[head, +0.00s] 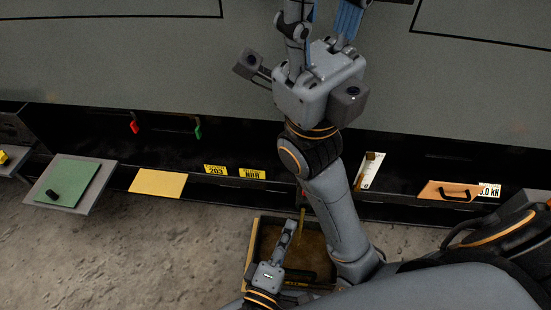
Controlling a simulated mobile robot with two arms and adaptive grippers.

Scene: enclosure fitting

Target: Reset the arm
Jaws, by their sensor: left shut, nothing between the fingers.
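My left gripper (288,232) shows at the bottom centre, with its narrow fingers together and nothing between them. It is over an open brown bin (252,258), and I cannot tell its height above the bin. My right arm comes in from the lower right and crosses up through the middle. My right gripper (328,14) is at the top centre over the grey surface (130,60).
Below the grey surface's edge are a red hook (134,127), a green hook (198,132), yellow number labels (215,170), a yellow plate (158,184) and an orange panel with a black handle (450,191). A green-topped tray (95,195) holds a small black cylinder (53,196).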

